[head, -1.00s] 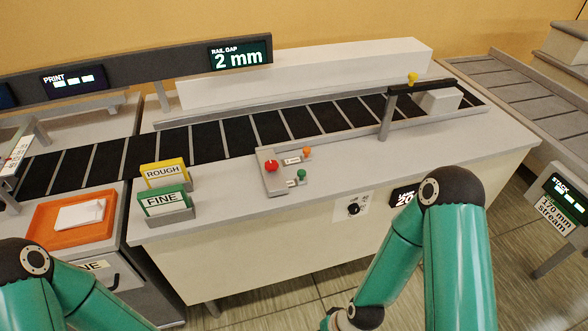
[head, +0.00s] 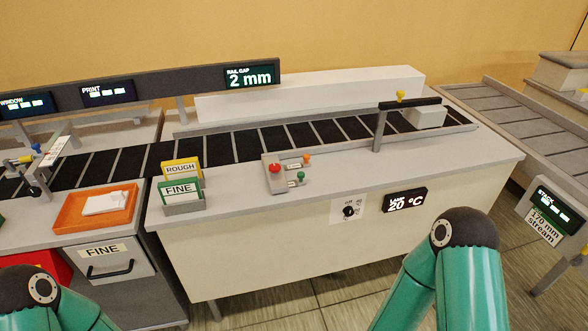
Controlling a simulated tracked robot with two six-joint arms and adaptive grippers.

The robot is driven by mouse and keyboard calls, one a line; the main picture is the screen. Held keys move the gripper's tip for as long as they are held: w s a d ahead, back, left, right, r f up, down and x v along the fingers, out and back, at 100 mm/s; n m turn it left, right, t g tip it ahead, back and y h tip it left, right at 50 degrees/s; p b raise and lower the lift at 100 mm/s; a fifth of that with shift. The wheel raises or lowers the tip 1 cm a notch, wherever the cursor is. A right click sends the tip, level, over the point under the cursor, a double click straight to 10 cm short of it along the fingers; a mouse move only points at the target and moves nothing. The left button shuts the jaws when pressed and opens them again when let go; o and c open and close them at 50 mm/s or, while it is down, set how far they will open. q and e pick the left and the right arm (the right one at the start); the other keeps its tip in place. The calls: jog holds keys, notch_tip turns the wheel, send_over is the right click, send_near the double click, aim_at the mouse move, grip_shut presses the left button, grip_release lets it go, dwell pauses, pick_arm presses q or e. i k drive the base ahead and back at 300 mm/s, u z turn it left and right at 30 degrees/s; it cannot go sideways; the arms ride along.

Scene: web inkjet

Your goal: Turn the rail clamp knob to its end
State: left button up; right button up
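A small yellow knob (head: 401,95) sits on top of a black bar (head: 410,104) that reaches over the belt on a grey post, at the right end of the conveyor (head: 300,135). It looks like the rail clamp knob, though no label on it can be read. The rail gap display (head: 251,76) reads 2 mm. Only upper parts of my two arms show, at the bottom left and bottom right. Both grippers are out of view, and neither arm reaches the knob.
A red button (head: 275,169) with orange and green knobs sits on the table front. A black dial (head: 348,211) and a 20 °C display (head: 405,201) are on the front panel. ROUGH and FINE cards (head: 181,188) and an orange tray (head: 70,222) stand left.

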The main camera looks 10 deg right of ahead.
aim_at(274, 167)
jog(key=u, duration=0.15)
jog(key=i, duration=0.85)
